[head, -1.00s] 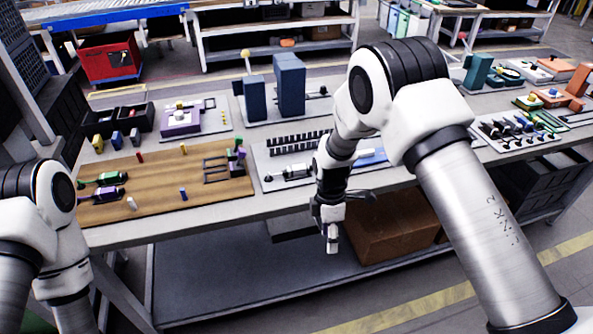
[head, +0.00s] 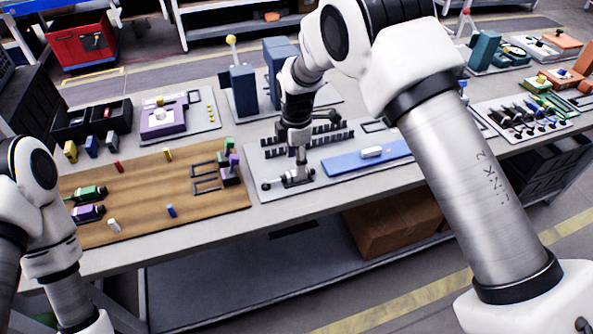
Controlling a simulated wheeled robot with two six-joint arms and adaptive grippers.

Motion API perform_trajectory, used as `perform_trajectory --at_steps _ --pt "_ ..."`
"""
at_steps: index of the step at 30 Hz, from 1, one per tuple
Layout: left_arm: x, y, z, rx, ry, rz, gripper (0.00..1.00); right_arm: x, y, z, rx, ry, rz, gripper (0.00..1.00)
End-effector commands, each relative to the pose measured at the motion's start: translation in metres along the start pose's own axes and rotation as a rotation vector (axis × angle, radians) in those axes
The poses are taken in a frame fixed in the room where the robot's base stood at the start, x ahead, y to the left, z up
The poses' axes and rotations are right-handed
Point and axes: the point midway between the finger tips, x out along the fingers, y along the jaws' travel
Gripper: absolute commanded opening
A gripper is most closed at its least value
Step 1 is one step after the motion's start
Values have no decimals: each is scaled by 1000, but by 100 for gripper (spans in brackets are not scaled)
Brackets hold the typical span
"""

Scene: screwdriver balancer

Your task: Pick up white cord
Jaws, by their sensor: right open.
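No clear white cord shows. Two small white pieces are in the head view: a short upright white piece (head: 114,225) at the front of the wooden board (head: 140,195), and a white piece (head: 371,152) lying on the blue mat (head: 345,165). I cannot tell whether either is the cord. My right gripper (head: 297,152) is open and points down over the grey board, just behind a small grey tool (head: 290,181) and left of the blue mat. Its fingertips are small and partly merge with the black rack behind. My left arm is at the left edge; its gripper is out of view.
The black toothed rack (head: 325,138) stands around my right gripper. Blue blocks (head: 243,90) rise behind it. The wooden board also holds red, yellow and blue pegs, green and purple tools (head: 88,212) and a frame. Black bins (head: 90,120) stand at the back left.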

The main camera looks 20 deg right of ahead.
Motion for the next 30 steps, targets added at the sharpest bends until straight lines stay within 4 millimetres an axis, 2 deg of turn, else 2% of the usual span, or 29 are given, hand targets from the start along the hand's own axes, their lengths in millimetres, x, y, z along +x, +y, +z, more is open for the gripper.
perform_trajectory --at_steps 3,6,13,14,18,30 --pt "-10 0 0 0 1 0 47 21 -4 4 0 0 -5 54" --pt "-10 0 0 0 1 0 47 37 -4 3 0 0 -2 54" --pt "-10 0 0 0 1 0 47 42 -3 3 0 0 -1 54" --pt "-10 0 0 0 1 0 47 42 -3 3 0 0 -1 51" --pt "-10 0 0 0 0 0 47 42 -3 3 0 0 -1 1" --pt "-12 0 0 0 1 0 47 40 -4 3 0 0 -2 0"
